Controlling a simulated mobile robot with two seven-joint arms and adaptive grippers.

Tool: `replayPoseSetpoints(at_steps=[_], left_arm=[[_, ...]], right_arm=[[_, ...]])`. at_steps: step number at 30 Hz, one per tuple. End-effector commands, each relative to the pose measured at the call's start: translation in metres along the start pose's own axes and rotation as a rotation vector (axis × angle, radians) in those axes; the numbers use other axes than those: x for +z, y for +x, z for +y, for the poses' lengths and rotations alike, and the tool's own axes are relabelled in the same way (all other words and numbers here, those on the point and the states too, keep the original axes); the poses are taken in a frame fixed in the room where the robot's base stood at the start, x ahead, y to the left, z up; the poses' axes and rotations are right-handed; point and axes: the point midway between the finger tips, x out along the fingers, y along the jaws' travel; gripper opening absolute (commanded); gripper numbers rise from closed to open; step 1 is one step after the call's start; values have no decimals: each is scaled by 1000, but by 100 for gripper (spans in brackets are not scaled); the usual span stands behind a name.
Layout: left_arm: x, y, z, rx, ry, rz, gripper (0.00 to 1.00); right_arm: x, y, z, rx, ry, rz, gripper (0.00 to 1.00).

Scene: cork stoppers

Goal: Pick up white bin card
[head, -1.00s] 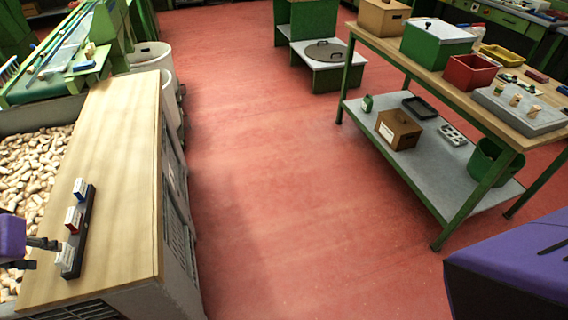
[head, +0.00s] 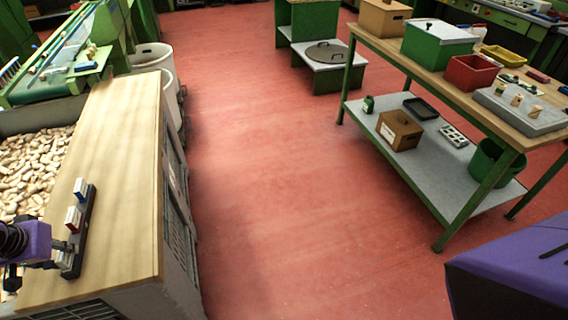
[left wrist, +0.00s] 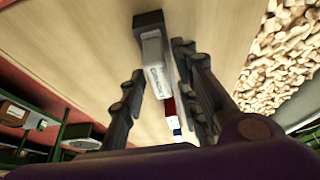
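A black rack (head: 87,218) on the wooden bench top holds a blue-and-white card (head: 81,187), a red-and-white card (head: 73,217) and a white bin card (head: 66,259) at its near end. In the left wrist view the white bin card (left wrist: 155,68) shows printed lettering, with the red and blue ones beyond it. My left gripper (head: 63,256) is at the rack's near end. In the left wrist view its fingers (left wrist: 160,62) are open, one on each side of the white card, with a gap showing. My right gripper is not in view.
The wooden bench top (head: 125,130) is bare apart from the rack. A bin of corks (head: 30,165) lies to its left. Red floor (head: 280,200) is clear between this bench and a table with boxes (head: 440,85) at right.

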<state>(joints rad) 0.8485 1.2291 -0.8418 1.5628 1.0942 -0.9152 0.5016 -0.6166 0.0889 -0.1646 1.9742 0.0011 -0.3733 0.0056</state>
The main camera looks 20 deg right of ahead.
Motion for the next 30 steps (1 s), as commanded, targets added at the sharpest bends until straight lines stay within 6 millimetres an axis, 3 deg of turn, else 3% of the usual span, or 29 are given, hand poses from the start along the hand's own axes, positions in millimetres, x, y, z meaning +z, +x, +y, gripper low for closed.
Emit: replayPoseSetpoints(at_steps=[1,6,19,24,30], left_arm=[[0,0,0,0,0,0,18],[0,0,0,0,0,0,0],[-4,-8,0,0,0,2,0],[-14,-31,0,0,1,4,0],[3,-84,-5,-4,3,4,0]], right_arm=[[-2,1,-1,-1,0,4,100],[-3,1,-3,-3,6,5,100],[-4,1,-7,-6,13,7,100],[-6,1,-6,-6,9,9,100],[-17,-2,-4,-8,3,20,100]])
